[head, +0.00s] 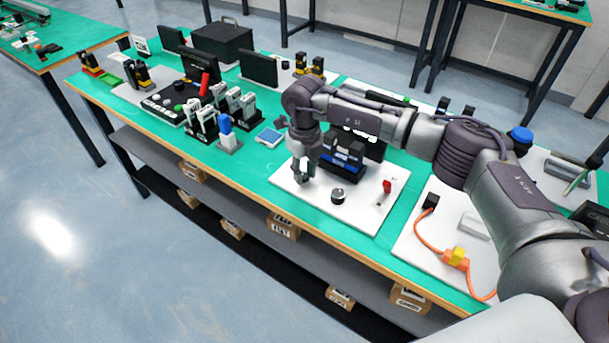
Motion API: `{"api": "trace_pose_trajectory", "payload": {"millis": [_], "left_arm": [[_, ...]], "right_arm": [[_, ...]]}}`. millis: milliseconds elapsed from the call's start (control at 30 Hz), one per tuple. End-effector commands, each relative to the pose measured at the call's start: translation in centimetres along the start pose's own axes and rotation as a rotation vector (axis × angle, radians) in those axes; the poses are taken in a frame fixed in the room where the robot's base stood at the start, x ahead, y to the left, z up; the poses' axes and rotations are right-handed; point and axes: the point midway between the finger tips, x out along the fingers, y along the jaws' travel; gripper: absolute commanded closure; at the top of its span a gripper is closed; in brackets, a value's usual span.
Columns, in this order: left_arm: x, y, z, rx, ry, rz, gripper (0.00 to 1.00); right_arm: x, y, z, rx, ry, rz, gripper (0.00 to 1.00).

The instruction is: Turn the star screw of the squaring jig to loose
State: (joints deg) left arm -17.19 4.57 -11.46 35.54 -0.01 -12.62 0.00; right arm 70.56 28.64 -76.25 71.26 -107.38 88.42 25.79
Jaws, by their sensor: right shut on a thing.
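My right gripper (303,174) reaches down over the left part of a white board (365,219) on the green-topped bench. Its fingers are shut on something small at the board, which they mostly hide. From its place this appears to be the star screw, but its shape and setting cannot be made out. The squaring jig cannot be clearly told apart from the board's other fittings. A blue-and-black block (343,158) stands just right of the gripper, partly behind my arm. My left gripper is not in view.
On the same board are a dark round knob (338,195) and a red-handled lever (387,186). Left of it stand a blue-topped switch (226,135) and a small blue-framed pad (269,138). An orange cable (432,244) lies on the board to the right.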

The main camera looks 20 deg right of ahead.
Motion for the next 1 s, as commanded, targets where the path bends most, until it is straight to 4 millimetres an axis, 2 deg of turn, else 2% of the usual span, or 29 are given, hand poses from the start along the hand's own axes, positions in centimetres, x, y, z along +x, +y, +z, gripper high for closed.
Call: {"api": "trace_pose_trajectory", "payload": {"millis": [400,933,967,1000], "left_arm": [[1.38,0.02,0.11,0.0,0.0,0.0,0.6],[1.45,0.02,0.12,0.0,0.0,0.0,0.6],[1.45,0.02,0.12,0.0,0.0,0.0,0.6],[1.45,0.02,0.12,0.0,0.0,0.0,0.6]], "right_arm": [[-0.18,-0.11,0.2,-0.179,-0.007,-0.002,1.0],[-0.29,-0.08,0.22,-0.202,-0.008,-0.001,1.0],[-0.29,-0.08,0.22,-0.202,-0.008,-0.001,0.71],[-0.28,-0.09,0.21,-0.201,-0.008,-0.002,0.64]]}}
